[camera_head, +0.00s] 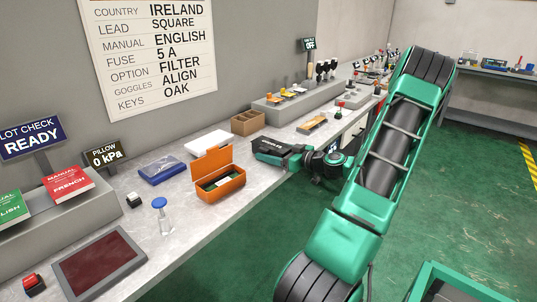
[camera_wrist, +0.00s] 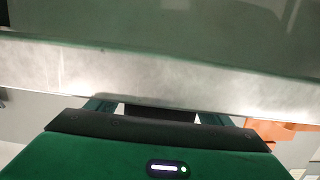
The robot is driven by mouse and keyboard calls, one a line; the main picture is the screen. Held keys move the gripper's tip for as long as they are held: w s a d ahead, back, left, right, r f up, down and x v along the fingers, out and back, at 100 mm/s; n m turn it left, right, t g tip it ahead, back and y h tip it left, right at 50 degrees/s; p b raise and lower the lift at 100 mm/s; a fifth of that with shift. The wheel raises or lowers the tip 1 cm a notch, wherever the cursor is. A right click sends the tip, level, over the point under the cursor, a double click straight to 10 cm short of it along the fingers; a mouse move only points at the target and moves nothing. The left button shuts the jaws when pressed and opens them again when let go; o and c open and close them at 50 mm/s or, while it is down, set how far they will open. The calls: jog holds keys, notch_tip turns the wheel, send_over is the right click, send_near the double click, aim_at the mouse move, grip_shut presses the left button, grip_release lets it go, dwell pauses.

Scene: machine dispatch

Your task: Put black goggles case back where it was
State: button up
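I cannot clearly pick out a black goggles case in either view. My gripper (camera_head: 258,150) is at the counter's front edge, just right of the open orange box. It shows edge-on in the head view. In the wrist view two dark green finger parts show around a dark patch (camera_wrist: 160,111). I cannot tell whether that patch is a held thing or part of the gripper, nor whether the fingers are open or shut. The open orange box (camera_head: 231,187) has dark and greenish contents. A corner of the orange box also shows in the wrist view (camera_wrist: 272,130).
The counter (camera_head: 193,222) also holds a blue case (camera_head: 162,168), a white block (camera_head: 209,143), a brown divided box (camera_head: 247,122), a blue-topped clear bottle (camera_head: 161,216) and a dark red panel (camera_head: 100,266). A grey raised shelf (camera_head: 290,105) stands behind. Green floor lies in front.

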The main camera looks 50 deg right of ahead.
jog(key=shift+r, duration=0.1)
jog(key=shift+s, duration=0.3)
jog(key=s+r, duration=0.1)
jog(key=s, duration=1)
jog(key=shift+s+d+r, duration=0.15)
jog(key=shift+d+r, duration=0.25)
